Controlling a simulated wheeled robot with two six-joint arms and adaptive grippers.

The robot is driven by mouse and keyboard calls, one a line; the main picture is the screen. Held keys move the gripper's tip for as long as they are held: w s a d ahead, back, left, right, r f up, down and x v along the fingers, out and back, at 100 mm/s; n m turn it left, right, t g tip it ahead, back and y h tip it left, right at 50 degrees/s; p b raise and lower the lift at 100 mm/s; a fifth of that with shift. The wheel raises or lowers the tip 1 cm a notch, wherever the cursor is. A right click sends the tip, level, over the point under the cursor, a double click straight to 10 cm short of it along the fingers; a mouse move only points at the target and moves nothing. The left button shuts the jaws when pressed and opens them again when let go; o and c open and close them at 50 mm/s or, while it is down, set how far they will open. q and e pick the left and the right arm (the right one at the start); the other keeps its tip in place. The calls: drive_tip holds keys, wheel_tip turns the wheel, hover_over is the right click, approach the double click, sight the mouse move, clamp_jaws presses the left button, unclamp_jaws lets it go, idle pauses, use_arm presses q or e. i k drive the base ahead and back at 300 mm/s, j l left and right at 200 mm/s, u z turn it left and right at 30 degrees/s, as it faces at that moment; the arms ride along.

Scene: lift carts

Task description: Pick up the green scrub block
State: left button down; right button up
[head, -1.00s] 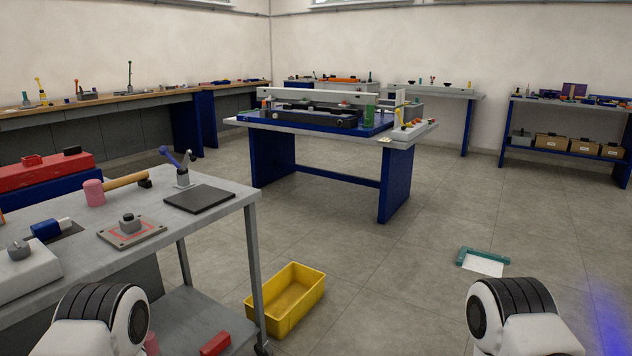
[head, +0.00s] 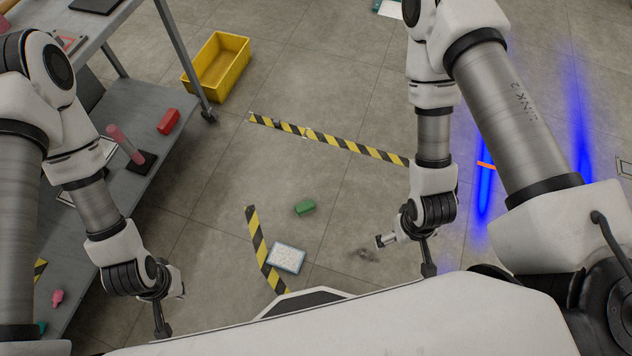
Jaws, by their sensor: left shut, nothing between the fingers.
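The green scrub block (head: 305,207) lies on the grey floor near the middle of the head view, between my two arms. Nothing touches it. My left gripper (head: 163,326) hangs low at the left, well apart from the block; it is seen nearly edge-on, shut and empty. My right gripper (head: 428,266) hangs to the right of the block, also apart from it. Its fingers are small and seen edge-on, so I cannot tell whether they are open.
A white-and-blue pad (head: 287,258) and yellow-black tape (head: 262,250) lie near the block. More tape (head: 330,141) runs behind it. A yellow bin (head: 217,66) stands at the back left. A grey cart (head: 113,180) with a red block (head: 168,121) stands left.

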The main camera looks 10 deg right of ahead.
sight(307, 207)
drive_tip(key=k+l+z, duration=0.1)
drive_tip(key=k+l, duration=0.25)
drive_tip(key=k, duration=0.15)
drive_tip(key=i+l+u, duration=0.1)
drive_tip(key=i+l, duration=0.2)
drive_tip(key=i+l+u, duration=0.1)
drive_tip(key=i+l, duration=0.2)
drive_tip(key=l, duration=0.2)
drive_tip(key=i+l+u, duration=0.1)
drive_tip(key=i+l, duration=0.2)
drive_tip(key=l, duration=0.15)
